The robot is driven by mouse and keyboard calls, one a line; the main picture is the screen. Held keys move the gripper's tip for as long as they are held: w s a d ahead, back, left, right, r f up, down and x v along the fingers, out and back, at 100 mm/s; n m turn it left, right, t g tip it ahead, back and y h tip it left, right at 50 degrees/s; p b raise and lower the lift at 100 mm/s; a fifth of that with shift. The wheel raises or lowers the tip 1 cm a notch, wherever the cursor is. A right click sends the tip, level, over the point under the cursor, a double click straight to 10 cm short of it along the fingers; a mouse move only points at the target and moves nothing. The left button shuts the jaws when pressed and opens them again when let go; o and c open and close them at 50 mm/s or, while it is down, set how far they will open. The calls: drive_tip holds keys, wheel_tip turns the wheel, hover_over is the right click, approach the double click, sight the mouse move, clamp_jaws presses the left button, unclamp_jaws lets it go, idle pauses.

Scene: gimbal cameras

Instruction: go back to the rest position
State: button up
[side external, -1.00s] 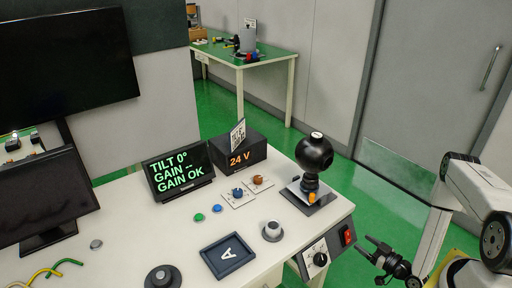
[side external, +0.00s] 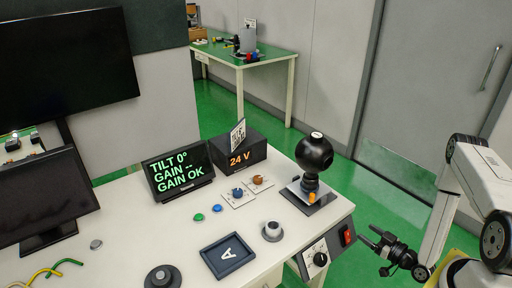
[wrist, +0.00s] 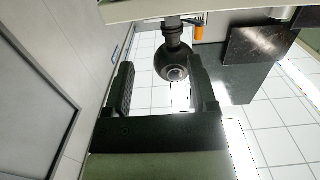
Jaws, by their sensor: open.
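My gripper (side external: 373,254) is at the lower right in the side view, off the right edge of the bench. Its fingers are apart and nothing is between them. In the wrist view my gripper (wrist: 160,92) also shows open, with a dark finger on each side. The black ball-shaped gimbal camera (side external: 314,153) stands upright on its plate at the bench's right corner, clear of my gripper. It also shows in the wrist view (wrist: 172,66), beyond and between the fingertips.
The white bench (side external: 130,226) carries a display (side external: 180,170) reading "TILT 0°", "GAIN --" and "GAIN OK", a 24 V box (side external: 238,152), knobs, buttons and a tray marked A (side external: 228,256). A panel with a red switch (side external: 348,236) hangs at its front. Green floor lies between bench and door.

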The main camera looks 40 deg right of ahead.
drive_tip(key=w+a+r+n+g, duration=0.2)
drive_tip(key=w+a+r+g, duration=0.1)
drive_tip(key=w+r+g, duration=0.75)
drive_tip(key=s+a+r+m+g, duration=0.2)
drive_tip(key=s+a+r+g, duration=0.2)
drive_tip(key=s+a+r, duration=0.6)
drive_tip(key=a+r, duration=0.3)
drive_tip(key=a, duration=0.1)
drive_tip(key=shift+s+r, duration=0.2)
drive_tip(key=shift+r, duration=0.2)
idle(1.0)
